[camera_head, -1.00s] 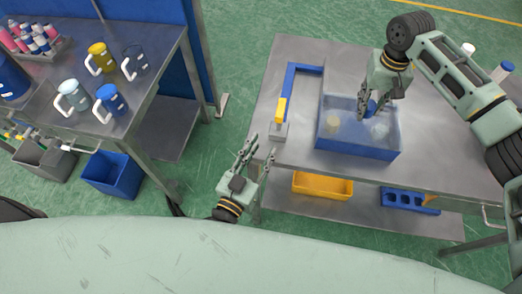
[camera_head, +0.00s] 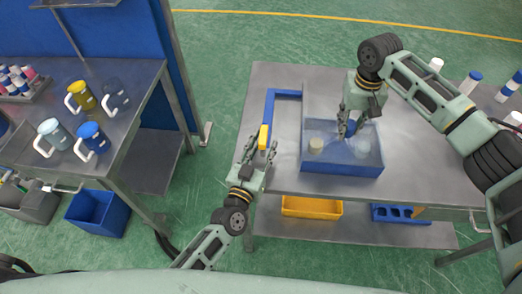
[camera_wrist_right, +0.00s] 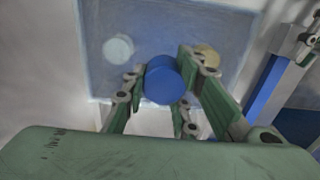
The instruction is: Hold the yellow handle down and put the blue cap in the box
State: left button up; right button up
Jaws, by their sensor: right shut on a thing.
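The yellow handle (camera_head: 264,137) stands on a blue fixture near the left edge of the right table. My left gripper (camera_head: 258,150) is open, its fingers apart, just in front of the handle's near end; I cannot tell whether it touches. My right gripper (camera_head: 349,127) is shut on the blue cap (camera_wrist_right: 163,80), which shows between its fingers in the right wrist view. The translucent blue box (camera_head: 340,167) is below the cap, which is over its inside. A beige cap (camera_head: 316,146) and a pale cap (camera_head: 362,145) lie in the box.
The blue bar (camera_head: 270,108) of the fixture runs along the box's left side. White bottles, one with a blue cap (camera_head: 475,76), stand at the table's right. A yellow bin (camera_head: 312,208) is on the lower shelf. Several mugs (camera_head: 92,138) stand on the left table.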

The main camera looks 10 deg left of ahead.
pick_arm(q)
grip_shut()
